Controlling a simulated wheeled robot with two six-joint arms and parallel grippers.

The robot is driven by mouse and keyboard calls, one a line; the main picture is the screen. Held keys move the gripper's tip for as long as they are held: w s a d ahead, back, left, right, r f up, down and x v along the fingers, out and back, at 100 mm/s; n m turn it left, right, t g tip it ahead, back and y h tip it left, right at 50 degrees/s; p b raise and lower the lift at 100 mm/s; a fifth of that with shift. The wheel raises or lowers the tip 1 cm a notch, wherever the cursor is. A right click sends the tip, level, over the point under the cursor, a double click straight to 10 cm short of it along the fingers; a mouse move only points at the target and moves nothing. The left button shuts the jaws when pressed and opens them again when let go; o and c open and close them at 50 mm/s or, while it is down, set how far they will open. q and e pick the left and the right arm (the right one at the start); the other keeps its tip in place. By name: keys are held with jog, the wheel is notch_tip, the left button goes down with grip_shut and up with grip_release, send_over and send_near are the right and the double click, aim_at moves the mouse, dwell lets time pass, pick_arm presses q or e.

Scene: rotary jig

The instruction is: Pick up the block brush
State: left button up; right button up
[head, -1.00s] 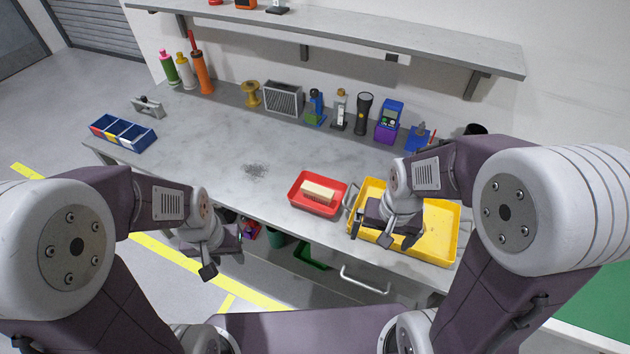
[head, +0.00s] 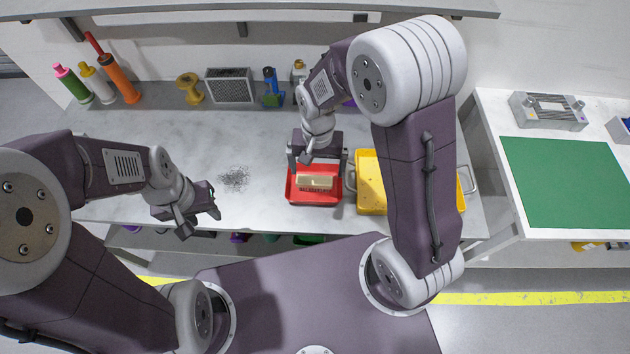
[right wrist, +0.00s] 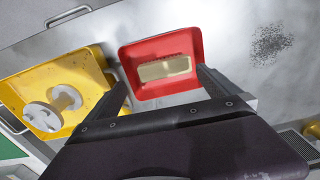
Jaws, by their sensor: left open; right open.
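The block brush (head: 314,182) has a pale tan block and lies in the red tray (head: 313,198) on the grey workbench. The right wrist view also shows the brush (right wrist: 165,68) inside the red tray (right wrist: 137,53). My right gripper (head: 317,165) is open and empty above the far side of the tray. In the right wrist view its two fingers (right wrist: 160,88) are spread, with the brush lying ahead between them, apart from both. My left gripper (head: 200,220) is open and empty over the bench's front edge, left of the tray.
A yellow tray (head: 370,198) stands right of the red tray; in the right wrist view it holds a pale spool-like part (right wrist: 54,106). A dark scribble of filings (head: 234,179) lies to the left. Bottles, a gold spool (head: 189,88) and a grey box (head: 229,86) line the back.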

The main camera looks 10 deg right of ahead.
aim_at(314, 179)
jog(key=shift+w+a+f, duration=0.25)
jog(key=shift+w+f, duration=0.05)
jog(key=shift+f, duration=0.35)
jog(key=shift+w+a+f, duration=0.2)
jog(key=shift+w+f, duration=0.05)
jog(key=shift+f, duration=0.35)
jog(key=f, duration=0.4)
jog(key=shift+s+d+f, duration=0.15)
jog(key=shift+s+f, duration=0.1)
jog(key=shift+f, duration=0.1)
jog(key=shift+w+f, duration=0.15)
jog(key=shift+w, duration=0.05)
jog(key=shift+s, duration=0.1)
jog(key=c, duration=1.1)
jog(key=shift+o, duration=0.2)
jog(key=shift+r, duration=0.5)
notch_tip(314, 179, up, 3)
jog(key=shift+r, duration=0.2)
jog(key=s+d+r, duration=0.4)
jog(key=d+r, duration=0.2)
jog(key=d, duration=0.5)
jog(key=shift+r, duration=0.4)
